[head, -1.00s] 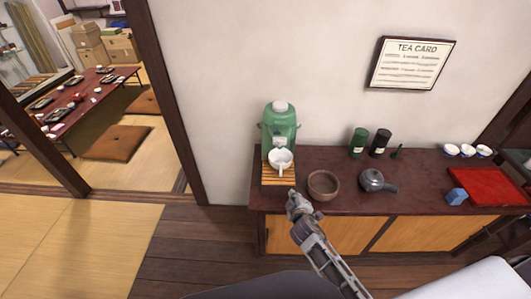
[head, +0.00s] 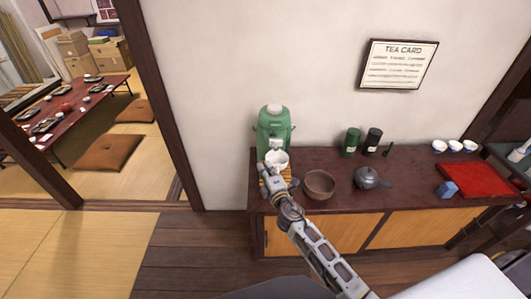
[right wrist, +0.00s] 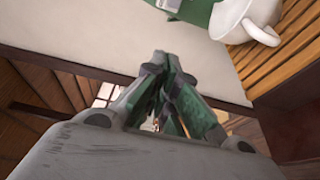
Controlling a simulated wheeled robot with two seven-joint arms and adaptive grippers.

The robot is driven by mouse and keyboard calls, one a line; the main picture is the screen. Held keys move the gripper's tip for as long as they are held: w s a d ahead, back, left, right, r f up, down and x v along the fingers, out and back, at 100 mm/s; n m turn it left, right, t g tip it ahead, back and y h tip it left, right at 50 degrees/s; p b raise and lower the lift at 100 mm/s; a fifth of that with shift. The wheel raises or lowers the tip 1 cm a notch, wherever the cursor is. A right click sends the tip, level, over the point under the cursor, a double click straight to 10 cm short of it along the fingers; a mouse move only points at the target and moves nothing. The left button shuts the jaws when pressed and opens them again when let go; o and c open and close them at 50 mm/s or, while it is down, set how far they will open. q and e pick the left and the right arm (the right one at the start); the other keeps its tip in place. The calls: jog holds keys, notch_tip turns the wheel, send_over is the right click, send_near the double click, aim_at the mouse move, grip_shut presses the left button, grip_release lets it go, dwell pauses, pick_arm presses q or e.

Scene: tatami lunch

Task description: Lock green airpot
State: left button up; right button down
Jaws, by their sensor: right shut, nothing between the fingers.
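The green airpot (head: 273,130) with a pale top stands upright at the left end of the dark cabinet top. A white cup (head: 277,160) is on the slatted wooden stand in front of it. My right gripper (head: 268,181) is shut and empty, just in front of the cup and stand, hiding part of the stand. In the right wrist view, the shut fingers (right wrist: 160,62) point toward the pale wall. The cup (right wrist: 248,20) and a green part of the airpot (right wrist: 199,12) show at that view's top. The airpot's lock cannot be made out. My left gripper is out of view.
A brown bowl (head: 319,184) and a grey teapot (head: 367,178) stand right of the stand. Behind are a green canister (head: 350,143) and a dark canister (head: 373,141).

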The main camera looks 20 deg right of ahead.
aim_at(273, 146)
jog(key=shift+w, duration=0.1)
dwell(0.3)
jog(key=w+d+p, duration=0.1)
jog(key=w+d, duration=0.2)
jog(key=w, duration=0.5)
jog(key=shift+w+d, duration=0.15)
jog(key=shift+w, duration=0.25)
dwell(0.9)
jog(key=shift+s+d, duration=0.2)
jog(key=shift+d, duration=0.5)
jog(key=shift+s+d, duration=0.2)
jog(key=shift+d, duration=0.5)
